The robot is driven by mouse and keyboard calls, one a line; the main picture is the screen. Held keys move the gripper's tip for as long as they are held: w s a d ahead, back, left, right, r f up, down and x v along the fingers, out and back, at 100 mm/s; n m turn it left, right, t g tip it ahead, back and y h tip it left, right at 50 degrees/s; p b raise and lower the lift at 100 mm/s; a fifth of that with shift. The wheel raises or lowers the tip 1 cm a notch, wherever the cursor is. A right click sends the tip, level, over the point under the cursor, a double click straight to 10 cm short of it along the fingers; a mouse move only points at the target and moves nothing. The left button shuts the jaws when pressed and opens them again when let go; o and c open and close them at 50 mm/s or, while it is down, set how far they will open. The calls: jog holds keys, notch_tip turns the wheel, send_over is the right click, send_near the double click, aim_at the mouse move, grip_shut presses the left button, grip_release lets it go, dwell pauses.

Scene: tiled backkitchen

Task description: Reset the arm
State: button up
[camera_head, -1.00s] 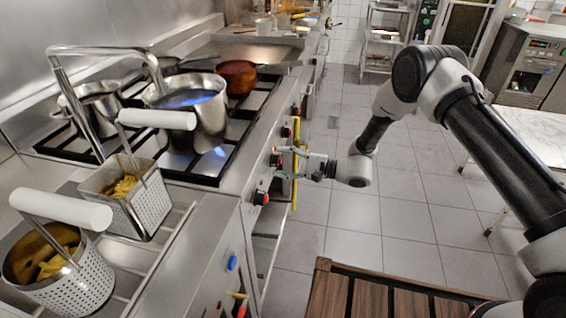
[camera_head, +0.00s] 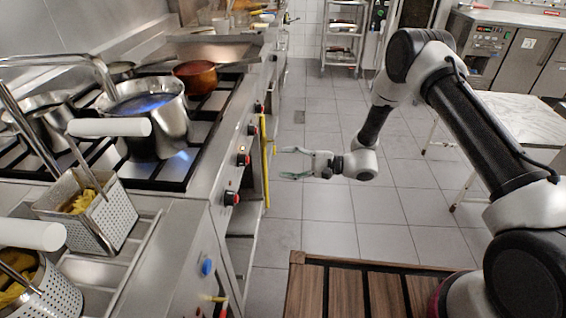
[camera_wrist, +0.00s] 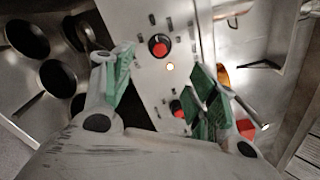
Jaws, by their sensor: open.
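My gripper (camera_head: 291,164) is open and empty in the head view. It hangs over the tiled aisle, to the right of the stove front, with its fingers pointing left toward the knobs. In the wrist view my gripper (camera_wrist: 160,95) shows two green-padded fingers spread apart with nothing between them. Beyond them is the stove's front panel with a red knob (camera_wrist: 159,46) and a second red knob (camera_wrist: 177,108) close to the right finger. My arm is bent, with its elbow high at the upper right.
The stove (camera_head: 176,176) carries a steel pot (camera_head: 160,125) and a copper pan (camera_head: 195,77). A yellow bar (camera_head: 265,160) runs along its front. Fryer baskets (camera_head: 95,215) stand at the left. A table (camera_head: 515,118) is at the right. The tiled floor (camera_head: 330,210) between is clear.

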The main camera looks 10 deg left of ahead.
dwell(0.3)
jog(key=s+d+f+g+h, duration=0.2)
jog(key=s+d+f+g, duration=0.15)
jog(key=s, duration=0.25)
jog(key=s+d+r+n+g+h, duration=0.1)
jog(key=s+d+r+g+h, duration=0.2)
jog(key=s+d, duration=0.4)
jog(key=s+d+r+n+t+h, duration=0.25)
jog(key=d+r+h, duration=0.25)
jog(key=d+r, duration=0.65)
jog(key=s+d+r+n+t+h, duration=0.25)
jog(key=d+r+h, duration=0.5)
jog(key=d, duration=0.65)
jog(key=s+d+r+t, duration=0.3)
jog(key=s+d+r, duration=0.1)
jog(key=r, duration=0.3)
jog(key=s+d+r+t, duration=0.4)
jog(key=r, duration=0.3)
jog(key=shift+d+r, duration=0.25)
jog(key=shift+d, duration=0.05)
jog(key=shift+h, duration=0.25)
